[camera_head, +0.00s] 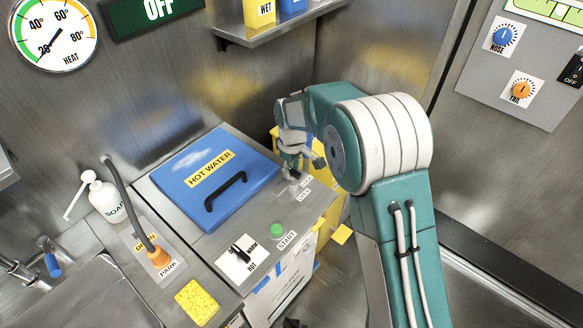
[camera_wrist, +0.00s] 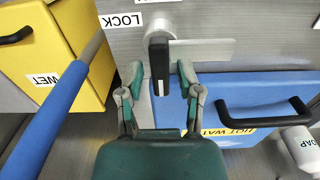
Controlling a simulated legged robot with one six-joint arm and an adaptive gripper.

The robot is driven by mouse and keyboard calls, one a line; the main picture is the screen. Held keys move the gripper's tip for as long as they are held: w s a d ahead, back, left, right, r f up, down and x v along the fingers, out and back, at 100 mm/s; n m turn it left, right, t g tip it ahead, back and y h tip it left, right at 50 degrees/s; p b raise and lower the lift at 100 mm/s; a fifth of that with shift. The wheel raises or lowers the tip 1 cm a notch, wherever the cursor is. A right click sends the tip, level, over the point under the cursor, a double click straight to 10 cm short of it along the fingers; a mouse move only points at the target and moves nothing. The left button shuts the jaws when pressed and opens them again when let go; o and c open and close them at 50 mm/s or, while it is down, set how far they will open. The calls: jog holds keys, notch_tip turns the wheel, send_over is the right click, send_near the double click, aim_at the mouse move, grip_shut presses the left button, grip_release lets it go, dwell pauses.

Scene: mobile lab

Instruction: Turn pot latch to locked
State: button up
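The pot latch (camera_wrist: 159,62) has a grey pivot and a black handle, and in the wrist view the handle points down toward my gripper (camera_wrist: 160,77). My gripper is open, with one finger on each side of the black handle and a small gap showing on both sides. A LOCK label (camera_wrist: 125,20) lies up and left of the latch. In the head view my gripper (camera_head: 297,174) is at the right corner of the blue HOT WATER lid (camera_head: 190,185), which is down. It partly hides the latch there.
A black handle (camera_head: 225,190) stands up from the lid. A green START button (camera_head: 277,230) and a WARM/HOT switch (camera_head: 241,256) are on the front panel. In the wrist view, a yellow WET bin (camera_wrist: 75,40) and a blue rod (camera_wrist: 50,125) are at the left.

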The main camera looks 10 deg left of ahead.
grip_shut()
jog(key=shift+m, duration=0.4)
jog(key=m, duration=0.3)
jog(key=shift+m, duration=0.4)
jog(key=m, duration=0.3)
jog(key=shift+m, duration=0.3)
jog(key=m, duration=0.9)
jog(key=shift+m, duration=0.3)
